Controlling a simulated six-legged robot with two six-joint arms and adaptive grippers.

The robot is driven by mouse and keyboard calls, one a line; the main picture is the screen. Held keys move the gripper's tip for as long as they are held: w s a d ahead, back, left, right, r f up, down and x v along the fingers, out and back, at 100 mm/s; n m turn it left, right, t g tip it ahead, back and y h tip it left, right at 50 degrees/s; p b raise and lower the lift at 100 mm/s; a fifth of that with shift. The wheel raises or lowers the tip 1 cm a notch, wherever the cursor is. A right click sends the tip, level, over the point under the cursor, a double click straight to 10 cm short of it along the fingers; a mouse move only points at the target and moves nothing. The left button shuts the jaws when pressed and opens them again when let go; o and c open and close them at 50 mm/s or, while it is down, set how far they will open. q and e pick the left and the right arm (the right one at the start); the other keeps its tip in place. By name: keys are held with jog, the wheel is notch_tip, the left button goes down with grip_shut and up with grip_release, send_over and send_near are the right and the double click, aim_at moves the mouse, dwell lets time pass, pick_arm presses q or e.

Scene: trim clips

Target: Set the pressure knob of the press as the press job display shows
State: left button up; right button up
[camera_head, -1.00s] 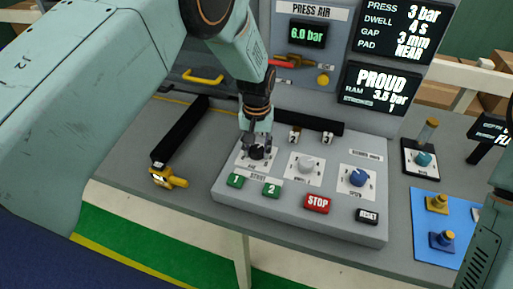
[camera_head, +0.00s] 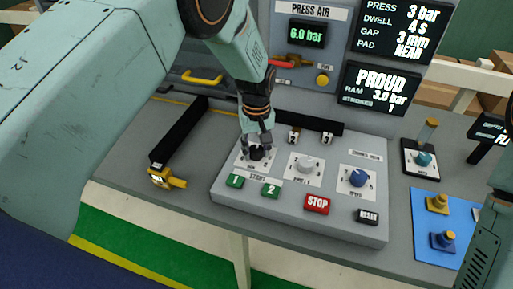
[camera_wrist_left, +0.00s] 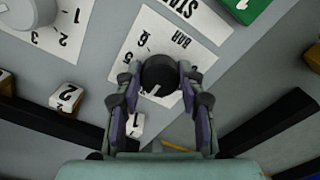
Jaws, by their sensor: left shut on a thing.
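The pressure knob (camera_wrist_left: 159,75) is black and sits on a white dial plate marked BAR (camera_wrist_left: 178,38) on the press panel (camera_head: 300,225). My left gripper (camera_head: 257,150) is shut on the knob, one finger on each side in the left wrist view (camera_wrist_left: 160,88). A white pointer mark shows on the knob; the fingers hide part of the scale. The press job display (camera_head: 402,28) reads PRESS 3 bar, DWELL 4 s, GAP 3 mm, PAD NEAR. The display below it (camera_head: 380,90) reads PROUD and RAM 3.0 bar. My right gripper is not in view.
A grey dwell knob (camera_head: 305,165) and a blue knob (camera_head: 358,178) stand right of the held knob. Green buttons (camera_head: 271,191), a red STOP button (camera_head: 317,205) and a black RESET button (camera_head: 367,216) line the panel's front. A PRESS AIR display (camera_head: 307,34) reads 6.0 bar.

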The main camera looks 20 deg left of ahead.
aim_at(256, 149)
pick_arm(q)
jog(key=shift+w+r, duration=0.25)
jog(key=shift+w, duration=0.05)
jog(key=o, duration=1.2)
jog(key=shift+s, duration=0.25)
jog(key=shift+c, duration=0.2)
jog(key=shift+f, duration=0.1)
notch_tip(256, 149, up, 12)
jog(key=shift+f, duration=0.1)
